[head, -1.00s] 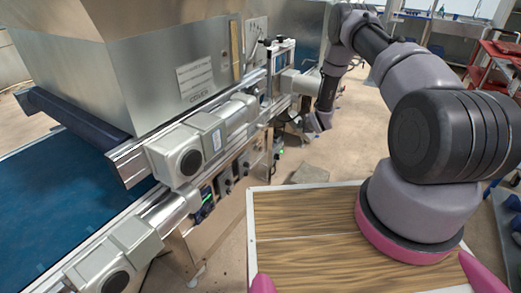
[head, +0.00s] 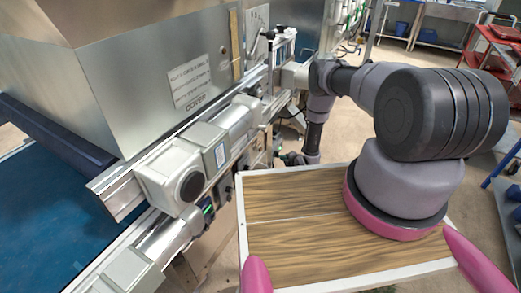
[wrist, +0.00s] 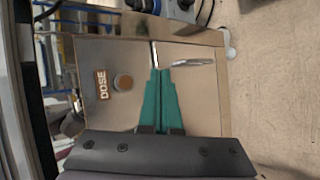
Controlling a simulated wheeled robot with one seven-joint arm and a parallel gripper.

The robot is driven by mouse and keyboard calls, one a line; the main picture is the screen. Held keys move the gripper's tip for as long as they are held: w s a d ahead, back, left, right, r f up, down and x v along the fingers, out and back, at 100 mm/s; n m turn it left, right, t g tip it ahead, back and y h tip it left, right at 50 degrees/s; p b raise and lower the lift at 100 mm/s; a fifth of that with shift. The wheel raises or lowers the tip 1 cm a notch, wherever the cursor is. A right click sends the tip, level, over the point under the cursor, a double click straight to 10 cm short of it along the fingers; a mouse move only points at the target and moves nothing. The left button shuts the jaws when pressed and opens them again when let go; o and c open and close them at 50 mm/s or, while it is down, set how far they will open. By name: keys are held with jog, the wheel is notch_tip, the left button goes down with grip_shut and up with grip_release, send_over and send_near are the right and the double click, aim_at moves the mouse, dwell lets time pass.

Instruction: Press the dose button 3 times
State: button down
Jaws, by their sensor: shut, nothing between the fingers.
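The dose button (wrist: 123,82) is a round brownish knob on a flat metal panel (wrist: 195,103) in the wrist view. A small brown label reading "DOSE" (wrist: 102,85) is just left of it. My gripper (wrist: 160,72) has teal fingers, closed together and empty. Its tips are to the right of the button in the picture and appear apart from it. I cannot tell how far they are from the panel. The button and fingertips cannot be made out in the head view, where my arm reaches down beside the machine.
The seeder's steel hopper housing (head: 165,75) and blue belt (head: 45,215) are on the left. Grey motors (head: 170,175) stick out along its side. In the wrist view, a thin metal lever (wrist: 190,63) lies near the fingertips. Bare floor (wrist: 270,85) is to the right.

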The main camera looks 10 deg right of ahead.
jog(key=shift+a, duration=0.1)
jog(key=w+a, duration=0.5)
jog(key=a, duration=0.2)
jog(key=shift+w, duration=0.1)
dwell(2.1)
jog(key=shift+w+a, duration=0.25)
jog(key=shift+w+a, duration=0.25)
jog(key=shift+a, duration=0.15)
dwell(0.9)
jog(key=shift+s+d, duration=0.5)
jog(key=shift+d, duration=0.15)
jog(key=shift+s+d, duration=0.75)
jog(key=shift+d, duration=0.3)
jog(key=shift+s+d, duration=0.75)
jog(key=shift+d, duration=0.25)
